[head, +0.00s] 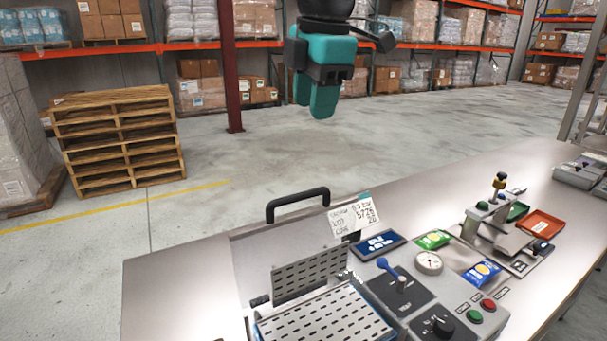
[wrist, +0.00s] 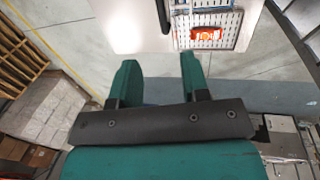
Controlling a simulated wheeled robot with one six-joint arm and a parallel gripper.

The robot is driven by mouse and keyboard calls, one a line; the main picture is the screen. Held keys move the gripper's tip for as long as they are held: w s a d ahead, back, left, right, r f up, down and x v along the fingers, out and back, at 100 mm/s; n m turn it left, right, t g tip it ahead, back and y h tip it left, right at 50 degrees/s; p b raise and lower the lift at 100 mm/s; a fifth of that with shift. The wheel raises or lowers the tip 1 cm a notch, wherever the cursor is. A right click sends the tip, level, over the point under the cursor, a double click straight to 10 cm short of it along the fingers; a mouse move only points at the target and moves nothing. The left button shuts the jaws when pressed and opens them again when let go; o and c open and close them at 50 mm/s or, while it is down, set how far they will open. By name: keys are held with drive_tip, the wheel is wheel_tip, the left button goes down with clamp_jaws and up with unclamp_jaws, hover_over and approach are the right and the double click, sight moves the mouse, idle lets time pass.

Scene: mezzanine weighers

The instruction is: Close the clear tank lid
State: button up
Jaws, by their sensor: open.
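The clear tank lid (head: 252,262) stands raised at the back of a bench machine in the head view, its see-through panel hard to make out. A black bar handle (head: 298,203) is at its top. Below it are an upright perforated panel (head: 310,275) and a flat perforated plate (head: 325,318). My teal gripper (head: 322,112) hangs in the air above and beyond the handle, fingers down, open and empty. In the wrist view my gripper (wrist: 160,82) shows two parted fingers, apart from the dark handle (wrist: 164,15) at the top.
A handwritten card (head: 354,216) stands beside the lid. Green and blue packets and an orange tray (head: 540,224) lie to the right. Wooden pallets (head: 118,140) stand on the open floor behind.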

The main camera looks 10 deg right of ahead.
sight(303, 193)
drive_tip(key=w+f+p, duration=0.1)
drive_tip(key=f, duration=0.4)
drive_tip(key=w+a+f, duration=0.1)
drive_tip(key=f, duration=0.5)
drive_tip(key=w+f+p, duration=0.1)
drive_tip(key=f, duration=0.4)
drive_tip(key=shift+w+a+f+p, duration=0.1)
drive_tip(key=shift+a+f+p, duration=0.05)
drive_tip(key=shift+f+p, duration=0.25)
clamp_jaws()
